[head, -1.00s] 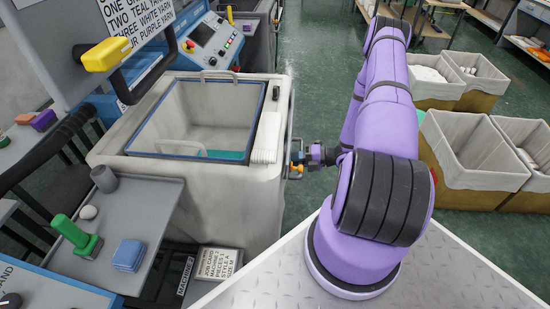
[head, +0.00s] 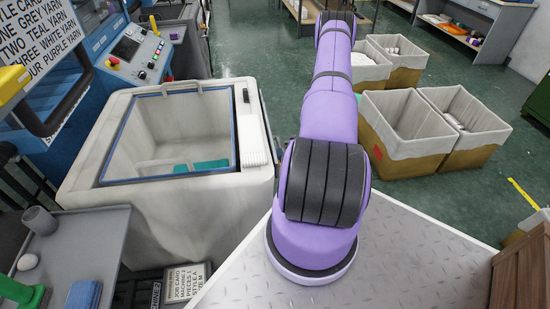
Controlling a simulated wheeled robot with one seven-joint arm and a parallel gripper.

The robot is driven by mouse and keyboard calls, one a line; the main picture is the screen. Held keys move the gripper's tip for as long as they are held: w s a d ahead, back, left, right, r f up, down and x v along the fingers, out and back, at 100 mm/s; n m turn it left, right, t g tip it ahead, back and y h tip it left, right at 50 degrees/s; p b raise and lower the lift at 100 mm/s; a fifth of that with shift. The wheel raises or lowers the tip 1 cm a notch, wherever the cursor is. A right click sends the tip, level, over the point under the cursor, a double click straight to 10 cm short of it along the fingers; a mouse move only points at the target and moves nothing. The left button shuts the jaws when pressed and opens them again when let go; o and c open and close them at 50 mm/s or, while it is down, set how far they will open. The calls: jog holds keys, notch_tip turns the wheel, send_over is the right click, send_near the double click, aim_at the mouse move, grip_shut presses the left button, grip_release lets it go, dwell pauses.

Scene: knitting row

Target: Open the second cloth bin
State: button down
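A large off-white cloth bin (head: 210,205) stands at left in the head view, against the knitting machine. A blue-edged frame (head: 168,179) lies around its top, with a thin grey handle (head: 196,86) at the far side. I cannot tell whether a clear lid fills the frame. Teal cloth (head: 203,165) shows inside, low down. Nothing marks this bin as the second one. My purple arm reaches forward, to the right of the bin and apart from it in the picture. My gripper is not visible; it is beyond the arm or outside the picture.
Several open cloth-lined boxes (head: 425,150) stand on the green floor at right. A blue machine panel (head: 135,50) is behind the bin. A grey side table (head: 85,240) with a cup (head: 39,221) is at front left. Open floor (head: 245,45) lies beyond the bin.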

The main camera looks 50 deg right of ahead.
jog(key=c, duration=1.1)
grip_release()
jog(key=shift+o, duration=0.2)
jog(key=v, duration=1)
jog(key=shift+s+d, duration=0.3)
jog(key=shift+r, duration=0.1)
